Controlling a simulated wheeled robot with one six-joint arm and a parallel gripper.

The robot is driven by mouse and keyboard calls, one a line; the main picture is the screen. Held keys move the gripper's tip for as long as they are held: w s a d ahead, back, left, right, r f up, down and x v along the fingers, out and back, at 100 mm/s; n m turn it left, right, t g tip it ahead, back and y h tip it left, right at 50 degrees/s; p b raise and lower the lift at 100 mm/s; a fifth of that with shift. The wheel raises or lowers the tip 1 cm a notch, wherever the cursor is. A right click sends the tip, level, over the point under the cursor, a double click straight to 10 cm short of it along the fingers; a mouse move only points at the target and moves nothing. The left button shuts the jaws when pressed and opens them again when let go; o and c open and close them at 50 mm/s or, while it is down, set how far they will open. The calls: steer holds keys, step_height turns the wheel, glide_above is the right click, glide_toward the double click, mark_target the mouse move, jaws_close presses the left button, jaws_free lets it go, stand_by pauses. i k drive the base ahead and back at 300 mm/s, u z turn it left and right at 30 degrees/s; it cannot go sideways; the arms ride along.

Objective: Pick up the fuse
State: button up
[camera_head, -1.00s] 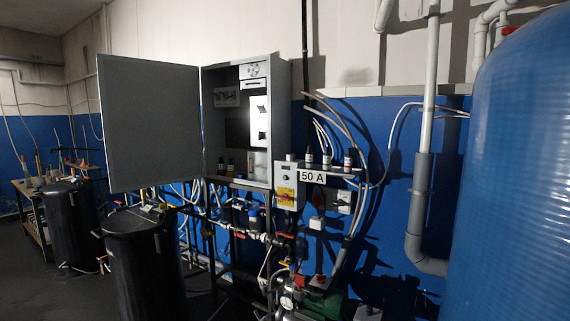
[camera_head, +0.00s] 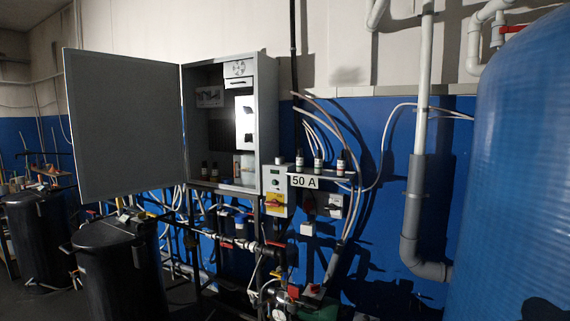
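I cannot make out a fuse for certain. A label reading "50 A" (camera_head: 303,182) hangs on the front of a small wall shelf (camera_head: 328,175). Several small bottles (camera_head: 319,161) with red and white labels stand on this shelf. A small white object (camera_head: 278,160), too small to identify, sits on top of the switch box (camera_head: 277,195) at the shelf's left end. The grey electrical cabinet (camera_head: 268,110) stands open left of the shelf, with small bottles and a pale box at its bottom. My gripper is not in view.
The cabinet door (camera_head: 125,125) swings wide to the left. Black barrels (camera_head: 115,265) stand below it. Pipes and a pump (camera_head: 300,300) lie under the shelf. A large blue tank (camera_head: 525,170) fills the right side, with a grey pipe (camera_head: 417,210) beside it.

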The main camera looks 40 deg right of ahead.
mark_target(300, 156)
steer(key=z, duration=0.05)
steer(key=i, duration=3.2)
steer(key=z, duration=1.95)
steer(key=i, duration=0.55)
steer(key=z, duration=1.05)
